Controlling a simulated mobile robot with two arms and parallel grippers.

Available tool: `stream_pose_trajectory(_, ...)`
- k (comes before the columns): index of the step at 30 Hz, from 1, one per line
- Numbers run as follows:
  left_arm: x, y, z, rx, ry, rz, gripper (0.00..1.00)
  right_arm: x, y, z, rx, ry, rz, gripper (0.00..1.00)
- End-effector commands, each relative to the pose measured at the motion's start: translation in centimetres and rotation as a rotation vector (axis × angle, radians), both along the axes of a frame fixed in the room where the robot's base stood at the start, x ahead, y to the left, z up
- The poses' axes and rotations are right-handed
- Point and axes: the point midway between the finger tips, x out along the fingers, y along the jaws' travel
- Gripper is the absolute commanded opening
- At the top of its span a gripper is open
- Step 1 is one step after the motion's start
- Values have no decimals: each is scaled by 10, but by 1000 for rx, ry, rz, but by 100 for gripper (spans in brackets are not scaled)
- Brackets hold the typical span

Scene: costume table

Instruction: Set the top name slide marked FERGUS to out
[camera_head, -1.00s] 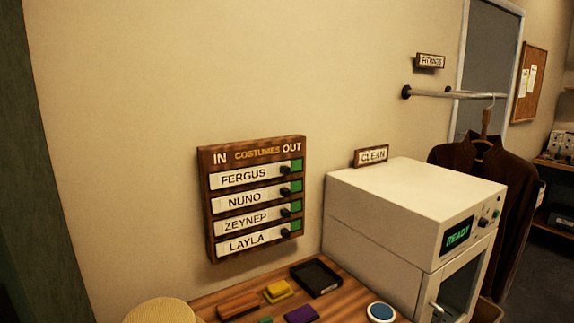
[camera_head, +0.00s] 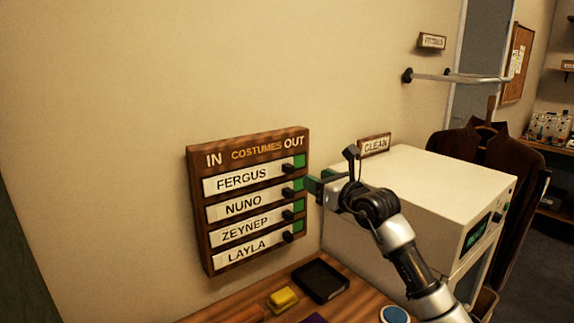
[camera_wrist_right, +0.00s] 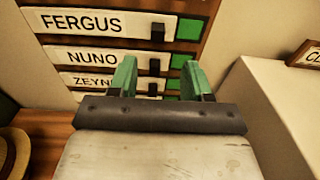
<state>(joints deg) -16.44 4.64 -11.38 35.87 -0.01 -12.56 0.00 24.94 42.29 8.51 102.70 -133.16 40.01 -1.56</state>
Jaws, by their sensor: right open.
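The FERGUS slide (camera_head: 240,179) is the top white name strip on the brown wooden COSTUMES board (camera_head: 197,190) on the wall. It sits toward the IN side, with a black knob (camera_head: 288,168) at its right end and a green patch (camera_head: 300,160) showing under OUT. It also shows in the right wrist view (camera_wrist_right: 95,23), with its knob (camera_wrist_right: 158,32) above my fingers. My right gripper (camera_head: 312,186) is open and empty, just right of the board and lower than the FERGUS knob; its green fingers (camera_wrist_right: 160,78) point at the board. My left gripper is out of view.
The NUNO (camera_head: 243,206), ZEYNEP (camera_head: 245,231) and LAYLA (camera_head: 247,251) strips lie close below. A white cabinet (camera_head: 420,185) stands right of the board, behind my right arm. The table below holds a black tray (camera_head: 320,281) and a yellow block (camera_head: 283,300).

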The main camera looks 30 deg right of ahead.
Motion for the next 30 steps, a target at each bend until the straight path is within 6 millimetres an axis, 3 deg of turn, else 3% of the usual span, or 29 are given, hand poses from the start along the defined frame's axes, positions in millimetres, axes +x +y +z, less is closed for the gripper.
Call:
stream_pose_trajectory(6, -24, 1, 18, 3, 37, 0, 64, 36, 3, 5, 3, 1, 1, 49)
stream_pose_trajectory(15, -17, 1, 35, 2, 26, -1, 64, 87, 8, 2, 3, 0, 3, 49)
stream_pose_trajectory(21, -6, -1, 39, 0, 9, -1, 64, 101, 9, 1, 2, -1, 3, 49)
stream_pose_trajectory(30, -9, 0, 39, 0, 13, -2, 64, 103, 9, -1, 1, -1, 3, 49)
